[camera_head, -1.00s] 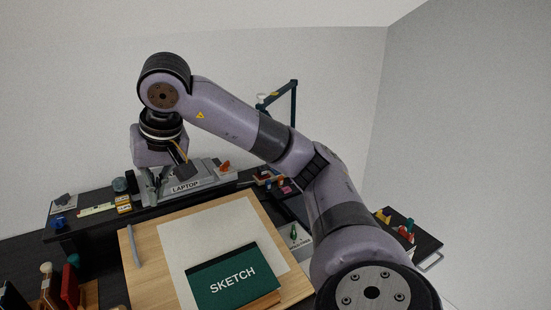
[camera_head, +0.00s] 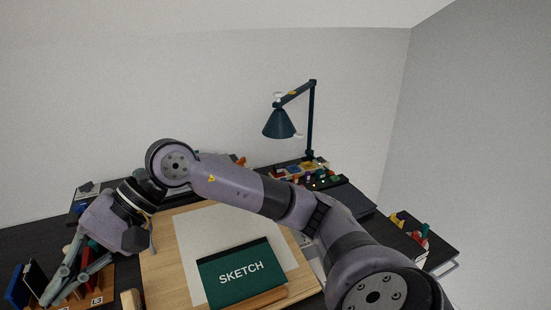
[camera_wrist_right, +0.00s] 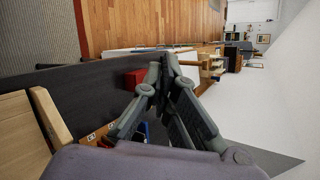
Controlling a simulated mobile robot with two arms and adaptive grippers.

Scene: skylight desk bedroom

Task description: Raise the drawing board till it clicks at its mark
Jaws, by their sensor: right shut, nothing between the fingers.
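The drawing board (camera_head: 158,262) is a light wood panel on the desk. A pale sheet (camera_head: 200,225) lies on it, and a green book marked SKETCH (camera_head: 228,285) rests near its lower edge. I cannot tell the board's tilt, and no mark shows clearly. My right arm crosses in front of its upper part. My right gripper (camera_head: 58,292) is at the lower left, left of the board and in front of a wooden rack. In the right wrist view its fingertips (camera_wrist_right: 163,64) meet with nothing between them. My left gripper is not in view.
Several small items (camera_head: 305,168) crowd the back right. A small wood block (camera_head: 130,299) is at the board's lower left.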

